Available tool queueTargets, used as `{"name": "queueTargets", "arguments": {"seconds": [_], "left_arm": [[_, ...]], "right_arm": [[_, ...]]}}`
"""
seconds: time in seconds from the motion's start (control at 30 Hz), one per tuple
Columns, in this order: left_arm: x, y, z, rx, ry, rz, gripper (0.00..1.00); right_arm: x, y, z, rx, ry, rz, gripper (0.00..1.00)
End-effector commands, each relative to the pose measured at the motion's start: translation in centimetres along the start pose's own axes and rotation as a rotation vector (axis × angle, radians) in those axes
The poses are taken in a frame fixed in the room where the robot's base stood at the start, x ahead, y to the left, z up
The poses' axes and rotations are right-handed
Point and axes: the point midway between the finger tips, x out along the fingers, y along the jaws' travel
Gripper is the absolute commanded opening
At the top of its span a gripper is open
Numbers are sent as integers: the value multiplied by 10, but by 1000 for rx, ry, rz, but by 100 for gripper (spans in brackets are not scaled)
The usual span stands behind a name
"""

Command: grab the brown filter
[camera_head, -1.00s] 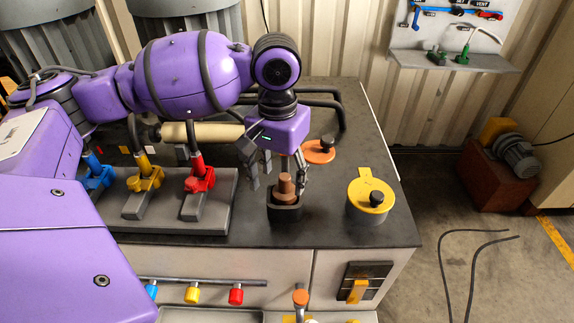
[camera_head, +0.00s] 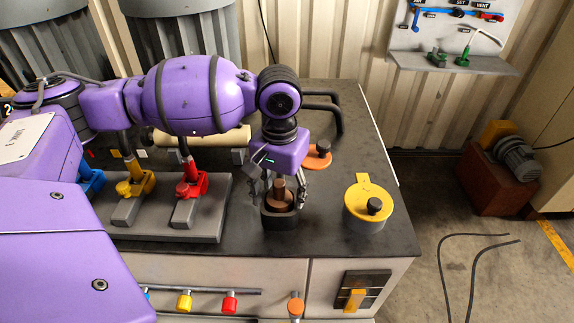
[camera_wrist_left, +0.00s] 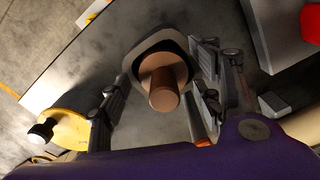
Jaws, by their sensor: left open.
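The brown filter (camera_head: 279,195) is a stepped cylinder standing upright in a dark holder (camera_head: 281,217) near the front edge of the dark bench top. It also shows in the left wrist view (camera_wrist_left: 163,88), seen from above. My left gripper (camera_head: 280,196) is open, pointing down, with its fingers around the filter. In the left wrist view the fingers (camera_wrist_left: 155,100) lie to either side of the filter, with gaps between. My right gripper is not in view.
A yellow-lidded pot (camera_head: 368,205) stands right of the holder. An orange disc with a black knob (camera_head: 317,157) lies behind. Yellow (camera_head: 136,183) and red (camera_head: 191,185) valves stand on a grey block at left.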

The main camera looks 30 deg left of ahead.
Motion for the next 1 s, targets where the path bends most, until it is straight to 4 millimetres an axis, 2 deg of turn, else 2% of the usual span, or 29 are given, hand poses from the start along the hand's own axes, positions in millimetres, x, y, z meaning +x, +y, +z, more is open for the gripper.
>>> {"name": "queueTargets", "arguments": {"seconds": [0.1, 0.47, 0.77, 0.87, 1.0], "left_arm": [[0, 0, 0, 0, 0, 0, 58], [-1, 0, 0, 0, 0, 1, 11], [-7, 0, -1, 0, 3, 2, 10], [-22, 0, -1, 0, 6, 1, 10], [-52, 0, -2, 0, 8, 2, 10]], "right_arm": [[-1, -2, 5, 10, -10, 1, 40], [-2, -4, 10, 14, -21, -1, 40], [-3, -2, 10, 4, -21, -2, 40], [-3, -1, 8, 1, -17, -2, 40], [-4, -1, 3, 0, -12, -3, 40]]}}
